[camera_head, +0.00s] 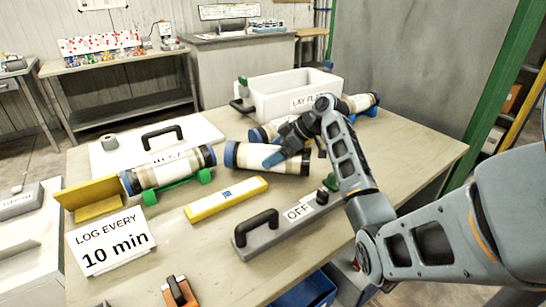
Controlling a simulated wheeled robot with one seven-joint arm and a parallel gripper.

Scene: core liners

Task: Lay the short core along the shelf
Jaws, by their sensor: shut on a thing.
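My gripper (280,154) is shut on a pale core with a blue left cap and dark right end (245,157), in the middle of the table. The core lies roughly level; I cannot tell whether it touches the table. A second capped core (258,133) lies just behind, partly hidden by my gripper. A third core (361,103) lies at the back right, beside a white bin labelled "LAY FLAT" (282,97). A fourth core (172,169) rests on green supports (178,191) at the left. I cannot tell which surface is the shelf.
A yellow level (226,198), a grey handled box marked "OFF" (285,228) and a "LOG EVERY 10 min" sign (110,240) stand in front. Bare table shows at right.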

